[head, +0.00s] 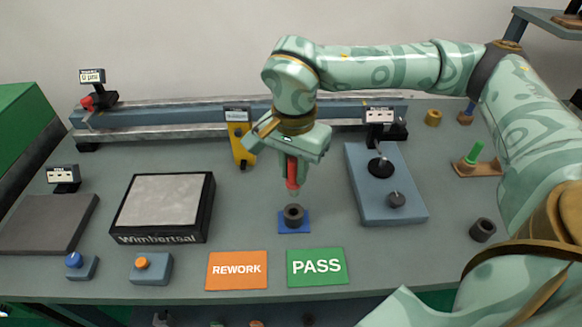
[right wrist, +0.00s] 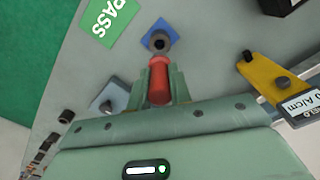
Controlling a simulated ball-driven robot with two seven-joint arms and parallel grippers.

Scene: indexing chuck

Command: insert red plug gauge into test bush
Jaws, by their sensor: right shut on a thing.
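The red plug gauge (head: 292,172) is upright in my right gripper (head: 291,165), with a pale tip pointing down. In the right wrist view the red gauge (right wrist: 159,82) sits between the two fingers of the right gripper (right wrist: 161,88). The test bush (head: 293,214) is a dark ring standing on a blue square pad (head: 285,230). The gauge's tip shows just above the bush in the head view; the exact gap is hard to tell. The bush (right wrist: 158,42) lies just beyond the gauge's end in the right wrist view. My left gripper is not seen.
An orange REWORK card (head: 237,283) and a green PASS card (head: 316,281) lie in front of the pad. A blue-grey block (head: 412,208) with dark round parts stands to the right. A yellow gauge (head: 240,150) stands behind left, and a dark ring (head: 482,230) lies far right.

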